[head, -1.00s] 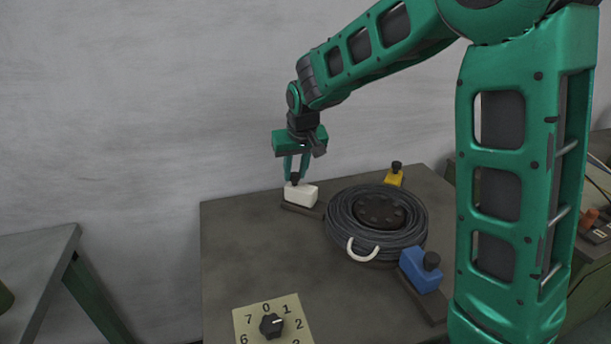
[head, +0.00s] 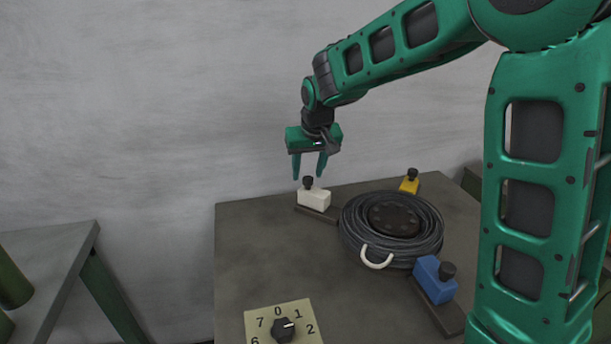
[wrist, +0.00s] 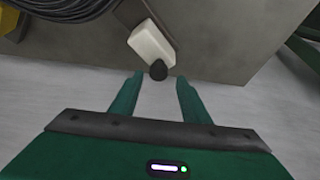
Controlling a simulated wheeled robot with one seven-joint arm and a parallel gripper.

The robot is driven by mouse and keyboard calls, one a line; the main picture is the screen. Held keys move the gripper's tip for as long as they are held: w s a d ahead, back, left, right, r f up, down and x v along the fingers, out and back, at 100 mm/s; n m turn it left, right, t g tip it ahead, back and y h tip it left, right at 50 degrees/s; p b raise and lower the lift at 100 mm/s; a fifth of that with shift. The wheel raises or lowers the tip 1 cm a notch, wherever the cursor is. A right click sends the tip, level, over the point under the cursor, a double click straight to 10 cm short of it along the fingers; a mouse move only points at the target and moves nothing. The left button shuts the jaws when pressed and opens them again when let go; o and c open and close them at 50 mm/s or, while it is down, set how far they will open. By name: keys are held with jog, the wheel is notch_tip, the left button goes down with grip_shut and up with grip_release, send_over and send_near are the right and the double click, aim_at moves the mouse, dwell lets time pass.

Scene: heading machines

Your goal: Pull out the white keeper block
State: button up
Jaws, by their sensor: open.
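The white keeper block (head: 314,199) has a black knob (head: 308,182) on top and sits on a dark rail (head: 317,214) near the table's back left edge, beside the coil. My gripper (head: 309,178) is open above the block, its green fingers apart and empty. In the wrist view the white block (wrist: 150,44) and its black knob (wrist: 158,70) lie beyond the fingertips of my gripper (wrist: 160,76), with the knob roughly between them.
A black coil (head: 352,230) with a white handle (head: 377,258) lies right of the white block. A yellow block (head: 409,186) stands behind it and a blue block (head: 432,280) in front. A numbered dial (head: 284,328) is at the front. The table's left part (head: 245,250) is clear.

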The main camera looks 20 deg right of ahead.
jog(key=v, duration=0.8)
jog(key=shift+r, duration=0.3)
jog(key=shift+s, duration=0.2)
